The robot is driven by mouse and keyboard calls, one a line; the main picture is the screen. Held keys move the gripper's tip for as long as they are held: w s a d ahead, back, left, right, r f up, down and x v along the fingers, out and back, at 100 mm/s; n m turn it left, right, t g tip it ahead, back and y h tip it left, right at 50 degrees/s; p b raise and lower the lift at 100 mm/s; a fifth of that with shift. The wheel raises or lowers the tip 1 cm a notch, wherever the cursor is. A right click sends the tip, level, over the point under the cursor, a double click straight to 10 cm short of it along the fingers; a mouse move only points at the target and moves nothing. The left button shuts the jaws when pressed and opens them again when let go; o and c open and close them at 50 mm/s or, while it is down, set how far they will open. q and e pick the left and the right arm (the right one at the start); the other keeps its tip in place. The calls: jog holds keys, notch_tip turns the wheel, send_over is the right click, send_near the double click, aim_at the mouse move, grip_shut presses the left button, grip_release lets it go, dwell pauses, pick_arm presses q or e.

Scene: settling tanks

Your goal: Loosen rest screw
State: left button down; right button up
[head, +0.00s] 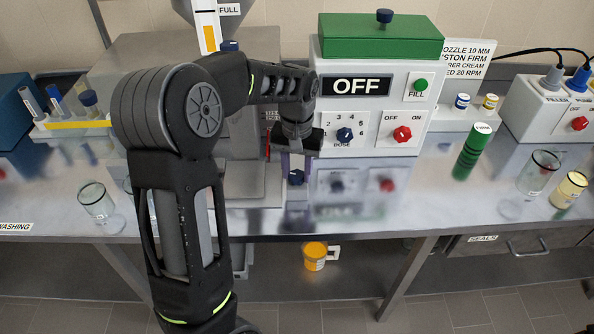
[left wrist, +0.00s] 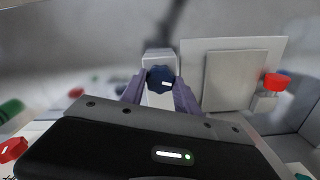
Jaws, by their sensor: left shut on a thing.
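A dark blue lobed screw knob (head: 296,177) sits low in front of the machine's left side, on a pale block. In the left wrist view the knob (left wrist: 160,79) has a small white mark and shows between two purple-grey fingers. My left gripper (head: 296,164) reaches down from above with its fingers on either side of the knob, shut on it. The fingers also show in the left wrist view (left wrist: 160,95). The arm hides part of the machine around the knob. My right gripper is not in view.
The white machine (head: 362,115) reads OFF and has a blue dose knob (head: 344,134) and a red switch (head: 402,134) close to my gripper's right. A glass beaker (head: 96,201) stands left, a green cylinder (head: 471,152) right. A yellow cup (head: 315,257) is below the bench edge.

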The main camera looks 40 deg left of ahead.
aim_at(297, 175)
pick_arm(q)
jog(key=shift+n, duration=1.7)
jog(key=c, duration=0.9)
grip_release()
jog(key=shift+r, duration=0.15)
notch_tip(297, 175, up, 8)
jog(key=shift+f+b, duration=0.2)
jog(key=shift+b, duration=0.2)
